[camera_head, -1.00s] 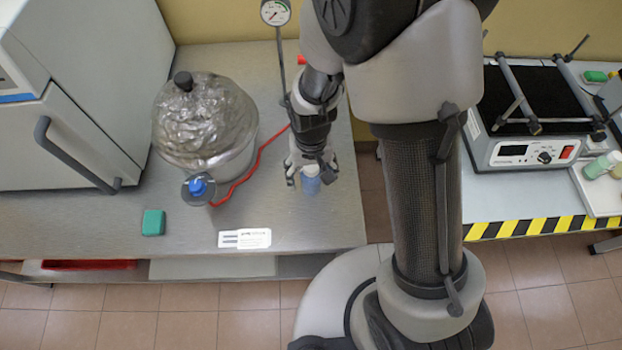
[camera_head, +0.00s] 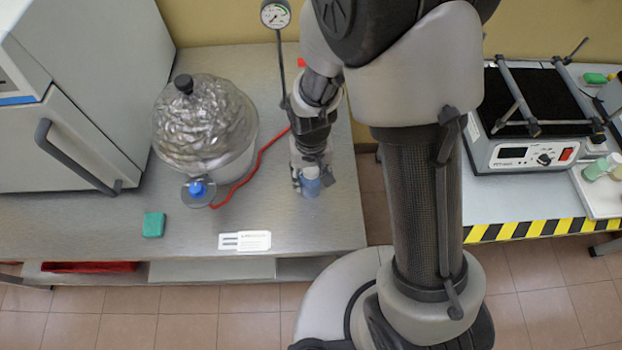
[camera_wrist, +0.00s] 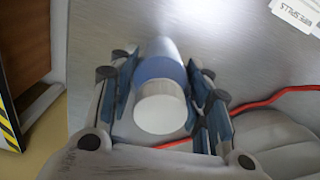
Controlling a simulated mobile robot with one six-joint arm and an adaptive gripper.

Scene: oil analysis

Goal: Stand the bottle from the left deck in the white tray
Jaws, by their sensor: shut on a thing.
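The bottle (camera_head: 309,184) has a blue body and a white cap and is at the right part of the left deck (camera_head: 285,208). It also shows in the wrist view, where its blue body (camera_wrist: 158,66) lies between the fingers and its white cap faces the camera. My gripper (camera_head: 309,176) is shut on the bottle, with a finger on each side of it. Whether the bottle's base touches the deck is hard to tell. The white tray (camera_head: 603,204) is on the right deck at the right edge of the head view, with bottles at its back.
A glass desiccator (camera_head: 204,125) with a blue valve and red hose (camera_head: 245,180) stands left of my gripper. A green block (camera_head: 153,225) and a label (camera_head: 244,240) lie on the left deck. A hotplate-like instrument (camera_head: 530,150) stands on the right deck. A floor gap separates the decks.

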